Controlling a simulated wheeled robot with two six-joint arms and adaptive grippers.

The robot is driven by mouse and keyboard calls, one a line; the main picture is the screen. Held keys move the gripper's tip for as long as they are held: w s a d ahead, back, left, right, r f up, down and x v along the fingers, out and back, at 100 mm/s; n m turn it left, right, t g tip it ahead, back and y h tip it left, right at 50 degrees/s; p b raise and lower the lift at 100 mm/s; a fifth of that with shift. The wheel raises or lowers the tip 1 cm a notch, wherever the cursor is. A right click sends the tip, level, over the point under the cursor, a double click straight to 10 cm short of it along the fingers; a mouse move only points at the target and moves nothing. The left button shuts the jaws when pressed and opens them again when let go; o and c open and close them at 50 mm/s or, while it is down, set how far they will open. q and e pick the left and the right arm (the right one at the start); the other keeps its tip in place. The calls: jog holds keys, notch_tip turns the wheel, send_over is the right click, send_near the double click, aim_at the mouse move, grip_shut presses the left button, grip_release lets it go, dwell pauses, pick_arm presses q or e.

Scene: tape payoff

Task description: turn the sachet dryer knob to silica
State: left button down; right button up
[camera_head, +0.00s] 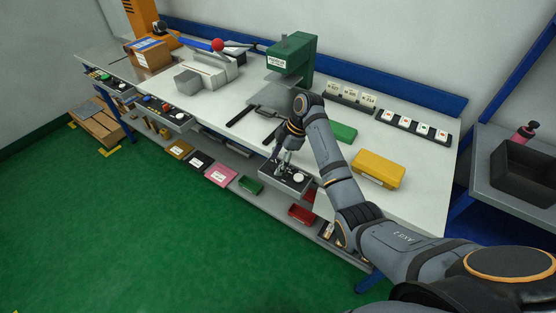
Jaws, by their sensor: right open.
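A small dark control panel (308,187) hangs at the front edge of the workbench, below my right arm. A round white dial or knob (298,177) shows on its top. I cannot read any label there, so I cannot tell which setting is selected or whether this is the sachet dryer knob. My right gripper (281,164) is open and points down over the left part of this panel. I cannot tell whether its fingers touch anything. The gripper hides part of the panel. My left gripper is not in view.
A green press (291,58) stands at the bench's back. Two more control panels (163,112) (110,83) hang along the front edge. Coloured bins (221,175) sit on the lower shelf.

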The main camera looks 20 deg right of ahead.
jog(key=c, duration=1.2)
jog(key=shift+o, duration=0.2)
jog(key=shift+s+r+p, duration=0.1)
jog(key=shift+r+p, duration=0.1)
jog(key=shift+p, duration=0.35)
jog(key=m+t+p, duration=0.1)
jog(key=m+p, duration=0.2)
jog(key=p, duration=0.2)
jog(key=m+t+h+p, duration=0.1)
jog(key=m+p, duration=0.3)
jog(key=p, duration=0.1)
jog(key=m+t+h+p, duration=0.1)
jog(key=m+p, duration=0.3)
jog(key=shift+s+a+r+p, duration=0.15)
jog(key=shift+s+a+p, duration=0.05)
jog(key=shift+p, duration=0.2)
jog(key=m+h+p, duration=0.1)
jog(key=m+p, duration=0.1)
jog(key=m, duration=0.1)
jog(key=shift+a+m+t+h, duration=0.1)
jog(key=shift+m+t+h, duration=0.2)
jog(key=shift+t, duration=0.1)
jog(key=shift+f+m+h+p, duration=0.25)
jog(key=shift+m+h+p, duration=0.5)
jog(key=shift+m, duration=0.85)
jog(key=o, duration=1.2)
jog(key=shift+c, duration=0.2)
